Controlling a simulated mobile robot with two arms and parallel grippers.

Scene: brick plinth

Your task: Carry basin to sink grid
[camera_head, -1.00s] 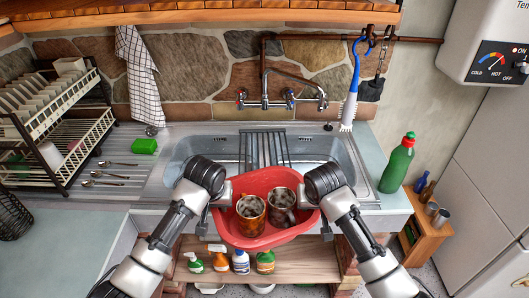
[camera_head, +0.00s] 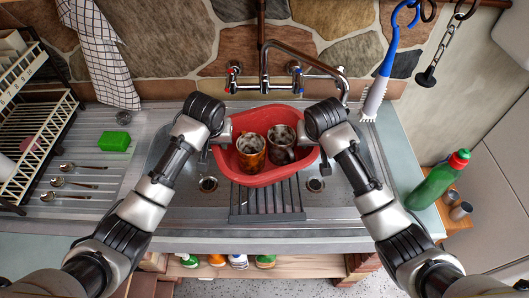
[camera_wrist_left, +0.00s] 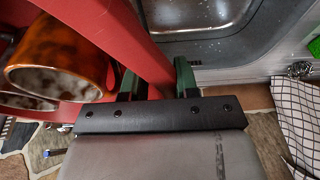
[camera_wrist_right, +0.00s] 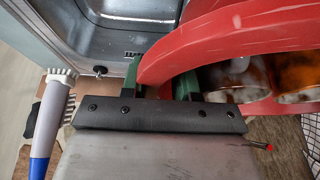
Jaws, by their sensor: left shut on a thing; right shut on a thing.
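The red basin (camera_head: 262,179) is held over the double sink, with an orange-brown mug (camera_head: 250,155) and a darker mug (camera_head: 281,145) inside. The sink grid (camera_head: 266,205), dark parallel bars between the two bowls, shows in front of the basin, which hides its far part. I cannot tell whether the basin touches it. My left gripper (camera_head: 222,134) is shut on the basin's left rim; the left wrist view shows the rim between the fingers (camera_wrist_left: 157,82). My right gripper (camera_head: 315,138) is shut on the right rim, also seen in the right wrist view (camera_wrist_right: 162,82).
The tap (camera_head: 300,55) stands just behind the basin, with its spout to the right. A green sponge (camera_head: 114,141) and several spoons (camera_head: 64,180) lie left. A dish rack (camera_head: 32,120) stands far left. A green bottle (camera_head: 436,182) stands right; a brush (camera_head: 378,90) hangs back right.

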